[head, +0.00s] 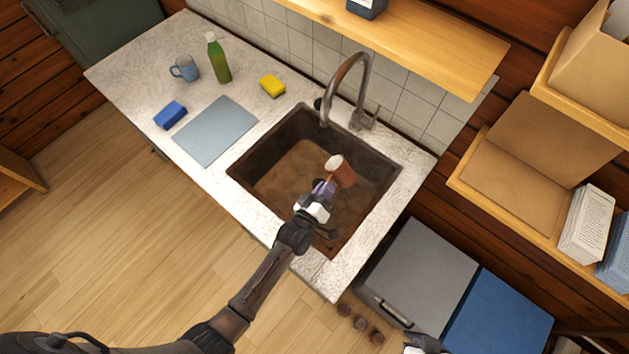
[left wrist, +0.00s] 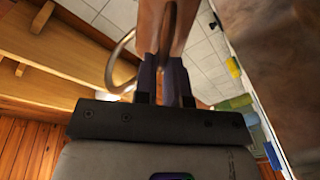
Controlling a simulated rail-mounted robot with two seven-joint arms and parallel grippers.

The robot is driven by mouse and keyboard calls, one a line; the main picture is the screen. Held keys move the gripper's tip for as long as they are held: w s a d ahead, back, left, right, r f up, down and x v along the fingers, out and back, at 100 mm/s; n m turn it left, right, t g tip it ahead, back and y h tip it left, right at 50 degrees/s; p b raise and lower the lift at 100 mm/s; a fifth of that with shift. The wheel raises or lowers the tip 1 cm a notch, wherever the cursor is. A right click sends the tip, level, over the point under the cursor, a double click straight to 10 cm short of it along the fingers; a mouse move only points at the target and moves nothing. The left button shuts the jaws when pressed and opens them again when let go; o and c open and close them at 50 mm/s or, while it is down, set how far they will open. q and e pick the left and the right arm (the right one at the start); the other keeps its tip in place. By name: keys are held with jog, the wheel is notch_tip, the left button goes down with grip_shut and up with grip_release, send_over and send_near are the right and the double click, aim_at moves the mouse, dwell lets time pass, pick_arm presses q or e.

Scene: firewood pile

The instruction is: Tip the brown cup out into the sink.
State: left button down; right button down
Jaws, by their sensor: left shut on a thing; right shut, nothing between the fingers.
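The brown cup (head: 345,174) is held above the sink basin (head: 262,150). It lies tilted, with its pale end towards the upper left in the head view. My left gripper (head: 326,185) is shut on the cup from the front side. In the left wrist view, both fingers meet the brown cup (left wrist: 176,28) at the top, and much of it is out of frame. The cup's inside is not clear to see. My right gripper (head: 425,345) shows only partly at the bottom edge, away from the sink, with nothing visible in it.
The curved tap (head: 350,75) stands just behind the cup. A pale board (head: 215,131), blue sponge (head: 170,115), yellow sponge (head: 272,85), green bottle (head: 218,60) and blue mug (head: 186,68) are on the counter to the left. A wooden shelf (head: 430,45) overhangs behind.

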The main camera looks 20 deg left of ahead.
pick_arm(q)
jog(key=m, duration=0.3)
jog(key=shift+p, duration=0.3)
notch_tip(320, 180, up, 6)
jog(key=m+p, duration=0.5)
jog(key=p, duration=0.1)
